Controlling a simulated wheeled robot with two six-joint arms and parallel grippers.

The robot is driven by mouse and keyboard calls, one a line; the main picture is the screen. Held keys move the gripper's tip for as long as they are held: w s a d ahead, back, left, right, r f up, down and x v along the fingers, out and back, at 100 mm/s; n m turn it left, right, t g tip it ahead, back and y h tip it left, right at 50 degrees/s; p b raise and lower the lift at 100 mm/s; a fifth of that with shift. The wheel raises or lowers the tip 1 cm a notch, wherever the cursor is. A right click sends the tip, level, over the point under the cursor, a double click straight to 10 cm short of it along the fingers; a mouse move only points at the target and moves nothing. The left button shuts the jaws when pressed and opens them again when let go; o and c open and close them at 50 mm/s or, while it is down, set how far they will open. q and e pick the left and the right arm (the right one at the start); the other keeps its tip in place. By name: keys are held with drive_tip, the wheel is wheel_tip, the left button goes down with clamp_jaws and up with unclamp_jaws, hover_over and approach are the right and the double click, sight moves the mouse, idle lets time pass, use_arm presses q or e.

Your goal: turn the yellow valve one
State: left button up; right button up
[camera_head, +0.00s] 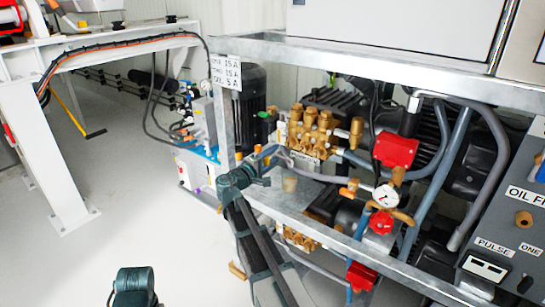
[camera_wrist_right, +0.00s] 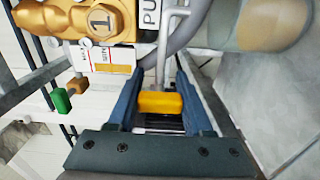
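The yellow valve handle (camera_wrist_right: 160,103) shows in the right wrist view, on a grey pipe fitting. My right gripper (camera_wrist_right: 160,82) is open, with one finger on each side of the handle. A gap seems to show on both sides, and I cannot tell if either finger touches it. In the head view my right gripper (camera_head: 260,168) is at the left side of the frame, below the brass pump (camera_head: 312,132); the handle is hard to make out there. My left arm's end (camera_head: 135,283) is low at the left, its fingers not clear.
Red valves, a gauge (camera_head: 386,196) and grey hoses crowd the metal frame (camera_head: 330,238). Open floor (camera_head: 150,200) lies to the left.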

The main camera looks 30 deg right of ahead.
drive_tip(key=o, duration=0.4)
drive_tip(key=v, duration=1.4)
drive_tip(key=shift+f, duration=0.1)
drive_tip(key=shift+d, duration=0.1)
drive_tip(key=x, duration=1.3)
drive_tip(key=shift+w+d, duration=0.2)
drive_tip(key=shift+d, duration=0.15)
drive_tip(key=shift+a, duration=0.1)
